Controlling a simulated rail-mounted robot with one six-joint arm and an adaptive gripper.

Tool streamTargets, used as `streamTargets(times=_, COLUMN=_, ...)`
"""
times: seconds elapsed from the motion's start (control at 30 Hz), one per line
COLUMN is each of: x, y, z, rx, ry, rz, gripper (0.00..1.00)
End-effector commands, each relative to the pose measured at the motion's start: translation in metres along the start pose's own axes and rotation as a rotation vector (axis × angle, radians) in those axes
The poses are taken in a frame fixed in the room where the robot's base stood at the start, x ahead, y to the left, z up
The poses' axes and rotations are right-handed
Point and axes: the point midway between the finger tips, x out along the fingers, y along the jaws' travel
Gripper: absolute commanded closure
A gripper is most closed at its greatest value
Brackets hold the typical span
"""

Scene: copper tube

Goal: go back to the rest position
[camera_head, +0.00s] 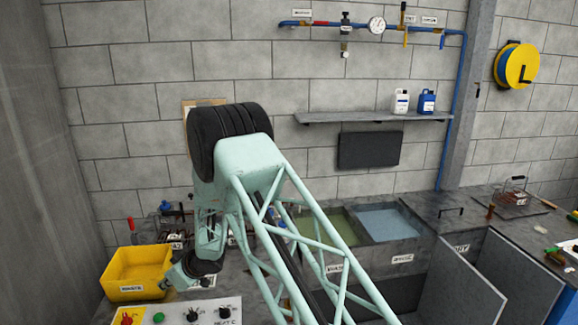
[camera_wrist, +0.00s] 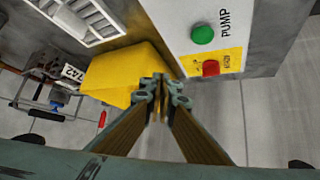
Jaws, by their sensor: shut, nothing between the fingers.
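My gripper shows in the wrist view (camera_wrist: 160,92) with its two fingers meeting at the tips, shut and empty. In the head view my pale green arm stands in the middle and bends down to the left. Its end is low, just right of the yellow bin (camera_head: 137,270), above the control panel.
A counter holds two sunken basins, one with bluish liquid (camera_head: 388,224). A cabinet door (camera_head: 462,285) stands open at the lower right. A shelf (camera_head: 372,117) with two bottles and a blue pipe (camera_head: 457,110) are on the block wall. My arm hides part of the counter.

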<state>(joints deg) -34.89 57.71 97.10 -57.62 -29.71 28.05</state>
Motion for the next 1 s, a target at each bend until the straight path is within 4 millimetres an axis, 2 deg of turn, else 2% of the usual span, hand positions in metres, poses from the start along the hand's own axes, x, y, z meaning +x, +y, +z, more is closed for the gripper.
streamTargets(times=0.17, x=-0.031, y=0.027, z=-0.011, rx=0.015, ry=-0.008, rz=0.052, gripper=1.00)
streamTargets(times=0.37, x=-0.078, y=0.061, z=-0.023, rx=0.036, ry=-0.026, rz=0.126, gripper=1.00)
streamTargets(times=0.7, x=-0.165, y=0.113, z=-0.036, rx=0.084, ry=-0.060, rz=0.247, gripper=1.00)
streamTargets(times=1.0, x=-0.246, y=0.147, z=-0.039, rx=0.132, ry=-0.093, rz=0.346, gripper=1.00)
